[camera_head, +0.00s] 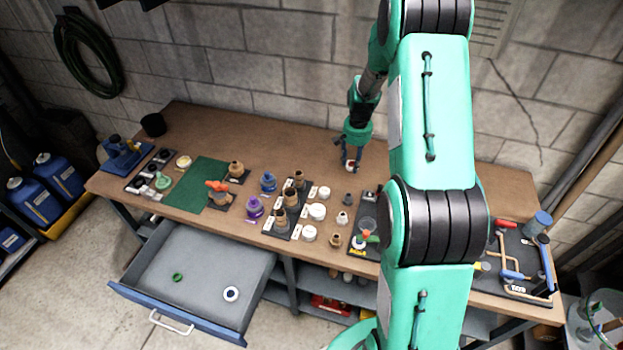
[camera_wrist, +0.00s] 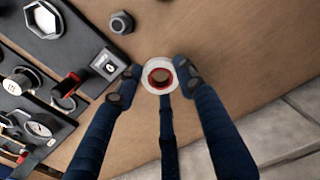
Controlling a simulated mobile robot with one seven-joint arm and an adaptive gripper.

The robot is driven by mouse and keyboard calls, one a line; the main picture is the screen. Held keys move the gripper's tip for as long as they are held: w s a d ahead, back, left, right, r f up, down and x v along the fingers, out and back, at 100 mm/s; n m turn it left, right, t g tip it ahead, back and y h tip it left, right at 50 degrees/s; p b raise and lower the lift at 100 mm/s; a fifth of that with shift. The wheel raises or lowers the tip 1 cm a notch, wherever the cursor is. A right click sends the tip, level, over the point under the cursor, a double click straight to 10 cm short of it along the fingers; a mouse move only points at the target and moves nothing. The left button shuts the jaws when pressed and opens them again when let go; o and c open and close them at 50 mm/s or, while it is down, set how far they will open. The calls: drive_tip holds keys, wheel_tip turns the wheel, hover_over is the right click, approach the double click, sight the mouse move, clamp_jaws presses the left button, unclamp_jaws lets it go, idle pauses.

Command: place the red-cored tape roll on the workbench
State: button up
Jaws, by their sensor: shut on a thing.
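The red-cored tape roll, a white ring with a red inner core, is between the fingertips of my gripper (camera_wrist: 156,80). In the wrist view the roll (camera_wrist: 147,76) shows its open core, with the brown workbench top (camera_wrist: 225,40) behind it. In the head view my gripper (camera_head: 351,160) is over the back middle of the workbench (camera_head: 290,140), and the roll (camera_head: 351,166) shows small at its tips. The gripper is shut on the roll. I cannot tell whether the roll touches the bench top.
A dark nut (camera_wrist: 121,23) stands on the bench near the roll, beside dark trays of fittings. A green mat (camera_head: 196,184) lies at the left. An open drawer (camera_head: 195,272) holds a green ring (camera_head: 177,277) and a white ring (camera_head: 231,294). Bare wood surrounds the gripper at the back.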

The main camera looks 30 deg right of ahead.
drive_tip(key=s+d+m+p, duration=0.1)
drive_tip(key=s+d, duration=0.2)
drive_tip(key=d, duration=0.3)
drive_tip(key=s+d+m, duration=0.1)
drive_tip(key=s+d, duration=0.3)
drive_tip(key=d, duration=0.3)
wheel_tip(320, 180, down, 5)
drive_tip(key=shift+r, duration=0.1)
drive_tip(key=shift+f, duration=0.2)
drive_tip(key=shift+w+d, duration=0.15)
hover_over(385, 159)
drive_tip(key=shift+w+d+f, duration=0.1)
drive_tip(key=shift+d+f, duration=0.1)
drive_tip(key=shift+f, duration=0.55)
drive_tip(key=shift+f, duration=1.75)
drive_tip(key=shift+f, duration=0.2)
